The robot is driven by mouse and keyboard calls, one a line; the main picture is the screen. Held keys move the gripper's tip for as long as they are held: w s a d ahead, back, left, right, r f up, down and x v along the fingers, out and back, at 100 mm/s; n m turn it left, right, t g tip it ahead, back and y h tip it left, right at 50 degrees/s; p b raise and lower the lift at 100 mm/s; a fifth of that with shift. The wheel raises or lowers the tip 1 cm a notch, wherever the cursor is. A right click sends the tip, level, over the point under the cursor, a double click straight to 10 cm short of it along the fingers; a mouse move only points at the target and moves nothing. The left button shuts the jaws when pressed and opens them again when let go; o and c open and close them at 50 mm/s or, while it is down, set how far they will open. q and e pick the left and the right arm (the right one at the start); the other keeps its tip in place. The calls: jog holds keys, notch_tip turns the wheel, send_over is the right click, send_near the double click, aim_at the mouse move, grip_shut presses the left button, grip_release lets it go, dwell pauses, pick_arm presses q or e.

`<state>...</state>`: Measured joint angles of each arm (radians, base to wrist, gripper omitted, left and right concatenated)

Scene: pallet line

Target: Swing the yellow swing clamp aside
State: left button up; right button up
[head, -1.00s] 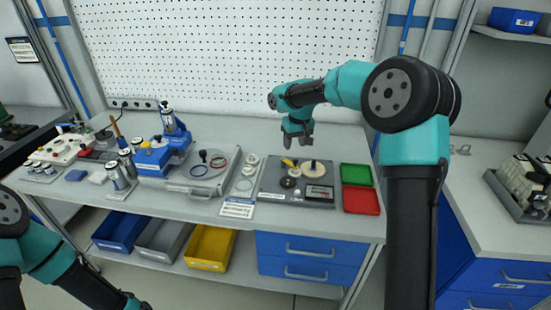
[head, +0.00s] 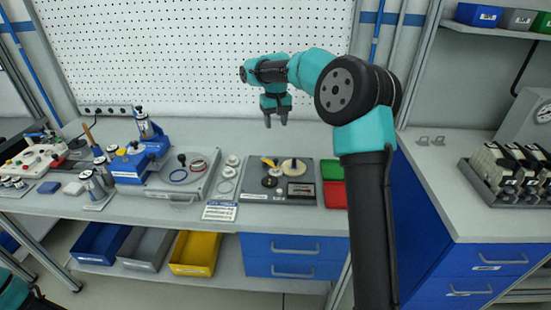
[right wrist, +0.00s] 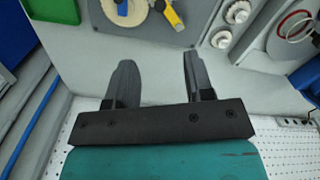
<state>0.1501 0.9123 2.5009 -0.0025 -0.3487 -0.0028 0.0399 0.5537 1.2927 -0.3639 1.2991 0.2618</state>
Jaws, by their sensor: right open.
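The yellow swing clamp (head: 268,162) lies on a grey fixture plate (head: 252,190) on the bench, beside a cream round disc (head: 294,165). In the right wrist view the clamp's yellow arm (right wrist: 173,15) shows at the top edge, with its end cut off by the frame. My right gripper (head: 275,121) is open and empty above and behind the plate, apart from the clamp. Its two spread fingers (right wrist: 158,68) show in the right wrist view with bare bench between them. My left gripper is out of frame; only part of the left arm shows at the lower left.
Green (head: 332,170) and red (head: 335,194) trays stand right of the plate. The white pegboard (head: 200,60) rises behind the bench.

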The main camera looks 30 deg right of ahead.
notch_tip(320, 180, down, 16)
jog(key=shift+r, duration=0.1)
dwell(0.4)
grip_shut()
dwell(0.4)
